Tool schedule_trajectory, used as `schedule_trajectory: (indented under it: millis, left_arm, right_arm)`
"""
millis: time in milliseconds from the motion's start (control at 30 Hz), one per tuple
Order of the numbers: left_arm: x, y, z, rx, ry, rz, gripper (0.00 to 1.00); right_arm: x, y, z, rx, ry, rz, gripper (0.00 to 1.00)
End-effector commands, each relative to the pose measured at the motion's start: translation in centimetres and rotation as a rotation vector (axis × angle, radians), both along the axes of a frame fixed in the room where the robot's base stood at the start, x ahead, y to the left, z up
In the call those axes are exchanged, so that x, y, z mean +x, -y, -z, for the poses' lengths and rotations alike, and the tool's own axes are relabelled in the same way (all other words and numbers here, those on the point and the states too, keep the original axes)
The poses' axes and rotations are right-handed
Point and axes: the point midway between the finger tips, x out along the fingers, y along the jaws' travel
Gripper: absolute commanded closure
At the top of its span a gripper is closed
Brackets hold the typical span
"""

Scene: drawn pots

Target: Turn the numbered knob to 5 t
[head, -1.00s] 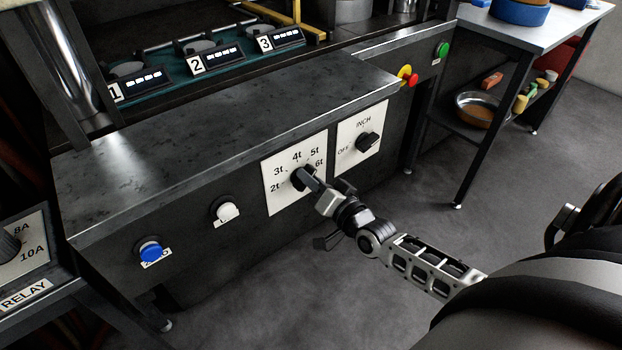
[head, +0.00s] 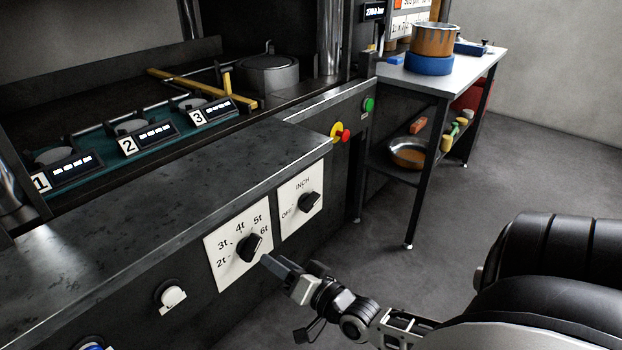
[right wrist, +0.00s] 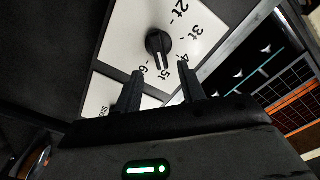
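The numbered knob (head: 249,247) is black and sits on a white plate (head: 226,273) marked 2t to 6t on the dark machine front. In the right wrist view the knob (right wrist: 158,45) shows whole, its white line directed at the 5t mark. My right gripper (head: 268,262) is just off the knob, at its lower right. In the right wrist view its two fingers (right wrist: 160,70) stand apart with nothing between them, and the knob lies beyond their tips. My left gripper is out of view.
A second knob (head: 308,202), marked OFF and INCH, is to the right. A white button (head: 172,297) is to the left. Yellow-red (head: 340,132) and green (head: 369,104) buttons are farther along. A side table (head: 467,68) holds a pot. The floor before the machine is clear.

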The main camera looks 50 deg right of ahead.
Motion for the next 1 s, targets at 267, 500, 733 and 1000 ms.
schedule_trajectory:
  millis: [267,500,733,1000]
  left_arm:
    - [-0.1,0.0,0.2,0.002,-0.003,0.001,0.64]
    - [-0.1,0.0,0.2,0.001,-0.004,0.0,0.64]
    - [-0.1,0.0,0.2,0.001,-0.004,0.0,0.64]
    - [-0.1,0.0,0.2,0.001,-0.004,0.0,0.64]
  right_arm:
    - [-6.5,0.5,0.1,0.0,-0.004,-0.001,0.6]
    - [-9.1,0.7,0.0,-0.001,0.0,0.0,0.6]
    - [-9.4,0.8,0.0,0.0,0.001,0.0,0.6]
    - [-9.3,0.8,0.0,0.0,0.001,0.0,0.6]
